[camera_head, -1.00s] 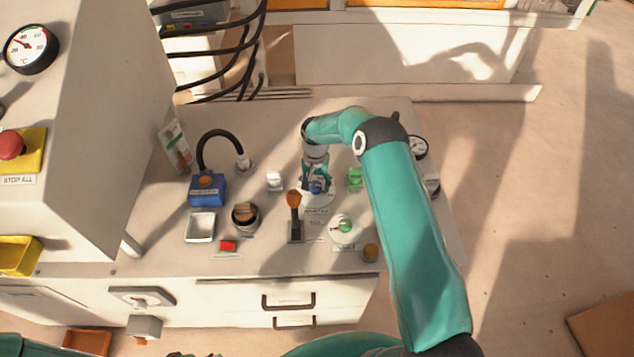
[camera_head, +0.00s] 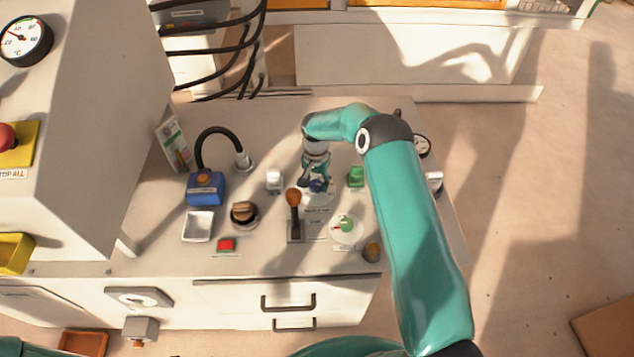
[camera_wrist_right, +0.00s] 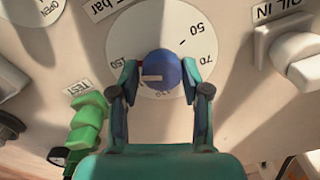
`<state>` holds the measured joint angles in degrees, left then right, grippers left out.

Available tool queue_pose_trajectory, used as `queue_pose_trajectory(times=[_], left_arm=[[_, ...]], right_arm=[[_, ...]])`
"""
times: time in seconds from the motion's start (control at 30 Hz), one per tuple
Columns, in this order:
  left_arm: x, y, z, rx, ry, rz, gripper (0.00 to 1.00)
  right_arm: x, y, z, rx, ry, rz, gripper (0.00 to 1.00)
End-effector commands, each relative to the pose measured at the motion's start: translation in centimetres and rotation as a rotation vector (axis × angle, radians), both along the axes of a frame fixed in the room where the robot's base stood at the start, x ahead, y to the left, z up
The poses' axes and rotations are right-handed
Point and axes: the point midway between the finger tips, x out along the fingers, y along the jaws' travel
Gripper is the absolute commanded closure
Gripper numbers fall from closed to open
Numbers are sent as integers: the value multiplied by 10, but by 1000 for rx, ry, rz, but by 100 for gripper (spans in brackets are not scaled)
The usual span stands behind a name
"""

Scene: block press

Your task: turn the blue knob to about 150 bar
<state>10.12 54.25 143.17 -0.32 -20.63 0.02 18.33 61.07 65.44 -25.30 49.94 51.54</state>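The blue knob (camera_wrist_right: 163,70) sits on a round white dial (camera_wrist_right: 200,25) in the right wrist view. Its white line points left, slightly below the 150 mark; the marks 50 and 70 show at the right. My right gripper (camera_wrist_right: 159,75) has one finger on each side of the knob, with a small gap visible at the left finger, so it looks open around it. In the head view the right gripper (camera_head: 315,185) is over the dial, and the knob is mostly hidden by it. My left gripper is not in view.
A green valve handle (camera_wrist_right: 88,120) stands left of the fingers and a white oil-in knob (camera_wrist_right: 300,55) to the right. In the head view, a lever with a brown knob (camera_head: 293,197) stands just in front of the gripper, and a blue box (camera_head: 205,190) to its left.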

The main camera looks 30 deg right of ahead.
Motion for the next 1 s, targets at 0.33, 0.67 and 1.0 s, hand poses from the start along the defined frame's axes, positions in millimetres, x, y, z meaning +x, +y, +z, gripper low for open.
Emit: queue_pose_trajectory(times=[0.33, 0.67, 1.0], left_arm=[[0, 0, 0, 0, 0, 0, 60], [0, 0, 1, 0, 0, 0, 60], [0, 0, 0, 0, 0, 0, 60]], right_arm=[[0, 0, 0, 0, -2, 0, 33], [1, 0, 27, 1, -6, 0, 33], [0, 0, 93, 0, -5, 0, 33]])
